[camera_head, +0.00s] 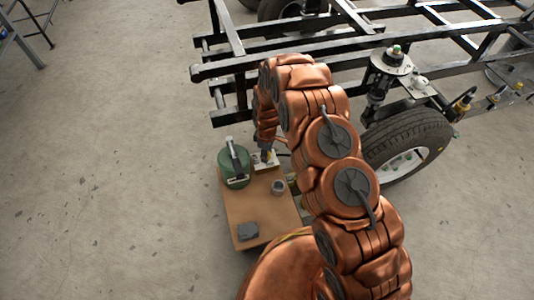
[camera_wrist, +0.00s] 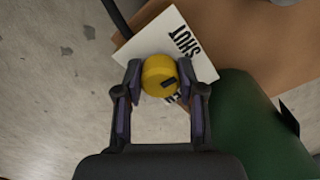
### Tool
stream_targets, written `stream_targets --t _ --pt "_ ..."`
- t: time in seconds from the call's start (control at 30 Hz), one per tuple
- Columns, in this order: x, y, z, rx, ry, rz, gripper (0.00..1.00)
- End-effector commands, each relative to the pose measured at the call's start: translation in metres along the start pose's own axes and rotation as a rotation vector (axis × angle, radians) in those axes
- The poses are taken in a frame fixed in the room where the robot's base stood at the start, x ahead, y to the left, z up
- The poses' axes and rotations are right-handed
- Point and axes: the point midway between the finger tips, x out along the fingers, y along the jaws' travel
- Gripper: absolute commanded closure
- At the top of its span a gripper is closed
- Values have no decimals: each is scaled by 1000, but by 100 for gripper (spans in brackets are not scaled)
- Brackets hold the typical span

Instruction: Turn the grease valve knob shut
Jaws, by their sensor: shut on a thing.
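The grease valve knob (camera_wrist: 158,76) is yellow and round with a dark pointer mark. It sits over a white label plate (camera_wrist: 190,40) printed with "SHUT" on its upper right part; other lettering below the knob is partly hidden. My gripper (camera_wrist: 160,82) has one finger on each side of the knob and is shut on it. The dark mark lies toward the knob's lower right, off the word "SHUT". In the head view my gripper (camera_head: 266,152) reaches down to the white plate (camera_head: 273,161) at the table's far edge, and the knob is mostly hidden there.
A green canister (camera_head: 232,170) stands left of the plate; its side (camera_wrist: 250,120) is close to my right finger in the wrist view. The brown table (camera_head: 262,208) also holds a small grey cup (camera_head: 278,187) and a dark block (camera_head: 248,231). A wheeled chassis frame (camera_head: 260,68) stands behind.

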Motion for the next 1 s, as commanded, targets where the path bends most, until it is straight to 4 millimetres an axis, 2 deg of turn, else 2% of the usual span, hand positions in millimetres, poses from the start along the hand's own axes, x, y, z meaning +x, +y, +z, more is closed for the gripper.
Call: stream_targets --t 0.67,0.7,0.9,1.0 --pt "0 1 0 -57 1 3 96" --pt "0 1 0 -56 1 2 57" --pt "0 1 0 -56 1 1 36" --pt "0 0 0 -56 1 1 36"
